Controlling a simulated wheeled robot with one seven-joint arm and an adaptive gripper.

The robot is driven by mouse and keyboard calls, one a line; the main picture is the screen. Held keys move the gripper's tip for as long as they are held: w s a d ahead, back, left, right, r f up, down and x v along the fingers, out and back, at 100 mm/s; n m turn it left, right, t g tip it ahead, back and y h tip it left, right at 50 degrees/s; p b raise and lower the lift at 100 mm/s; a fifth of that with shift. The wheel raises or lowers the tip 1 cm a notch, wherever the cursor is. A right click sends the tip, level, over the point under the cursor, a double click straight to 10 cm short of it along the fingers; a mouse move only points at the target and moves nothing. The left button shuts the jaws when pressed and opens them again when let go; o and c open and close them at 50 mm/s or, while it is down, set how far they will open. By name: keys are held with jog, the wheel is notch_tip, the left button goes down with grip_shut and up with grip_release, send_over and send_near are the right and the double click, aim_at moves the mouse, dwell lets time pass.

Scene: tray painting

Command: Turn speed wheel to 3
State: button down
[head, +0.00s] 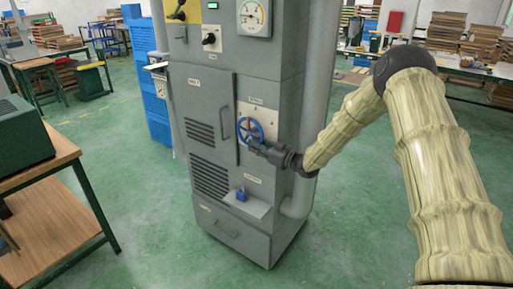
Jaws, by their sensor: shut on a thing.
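The speed wheel is a small blue handwheel (246,126) on a light plate (270,115) on the front of the tall grey cabinet (212,90). An orange mark shows near the wheel's top; the scale markings around it are too small to read. My gripper (256,145) comes in from the right and is shut on the lower right part of the wheel's rim. The fingers are small here and hide that part of the rim.
A gauge (253,15) and black knobs (208,39) sit higher on the cabinet. A small shelf with a blue item (241,194) juts out below the wheel. A grey pipe (299,195) runs down the cabinet's right side. A wooden bench (45,225) stands at left; green floor between is clear.

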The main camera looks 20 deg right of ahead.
jog(key=c, duration=1.8)
grip_release()
jog(key=shift+d, duration=0.1)
jog(key=shift+o, duration=0.2)
jog(key=v, duration=1.2)
